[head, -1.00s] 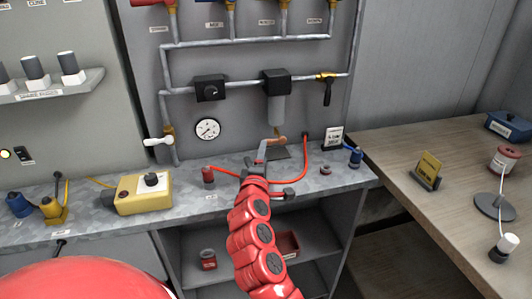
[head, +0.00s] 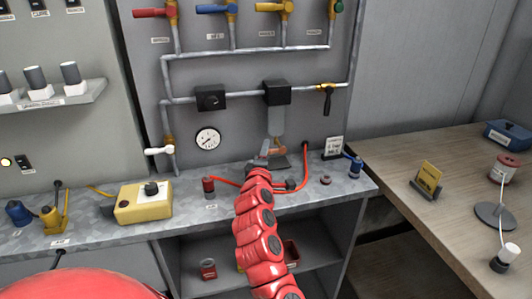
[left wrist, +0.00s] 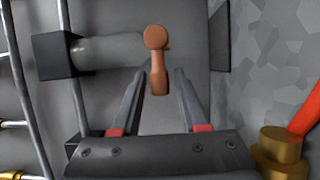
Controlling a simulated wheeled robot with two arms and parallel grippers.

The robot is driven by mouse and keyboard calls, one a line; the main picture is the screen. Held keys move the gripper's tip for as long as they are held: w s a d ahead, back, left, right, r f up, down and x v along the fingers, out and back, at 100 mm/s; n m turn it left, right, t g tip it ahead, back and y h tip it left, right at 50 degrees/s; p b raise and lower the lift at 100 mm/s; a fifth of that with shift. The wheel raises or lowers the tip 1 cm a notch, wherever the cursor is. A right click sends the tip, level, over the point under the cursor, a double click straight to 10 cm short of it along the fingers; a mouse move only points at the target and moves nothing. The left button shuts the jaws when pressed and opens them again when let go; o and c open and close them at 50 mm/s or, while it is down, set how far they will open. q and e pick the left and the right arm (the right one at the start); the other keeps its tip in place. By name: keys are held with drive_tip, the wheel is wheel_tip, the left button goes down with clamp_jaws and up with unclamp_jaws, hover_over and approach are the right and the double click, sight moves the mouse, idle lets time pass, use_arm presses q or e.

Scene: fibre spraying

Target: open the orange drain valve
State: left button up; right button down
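The orange drain valve (left wrist: 157,62) has a round head and a short handle hanging down, below the clear filter bowl (left wrist: 108,50) in the left wrist view. In the head view the orange valve (head: 279,149) is small and partly hidden by my gripper. My left gripper (head: 268,147) is in front of it, just above the bench. In the left wrist view the left gripper (left wrist: 160,74) is open, one finger on each side of the handle; I cannot tell whether either touches it. My right gripper is not in view.
A red hose (head: 304,166) runs over the grey bench behind my left arm. A red cylinder (head: 208,187) and a yellow box (head: 144,201) stand to the left. A gauge (head: 207,139) is on the panel.

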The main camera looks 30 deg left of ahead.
use_arm(q)
clamp_jaws()
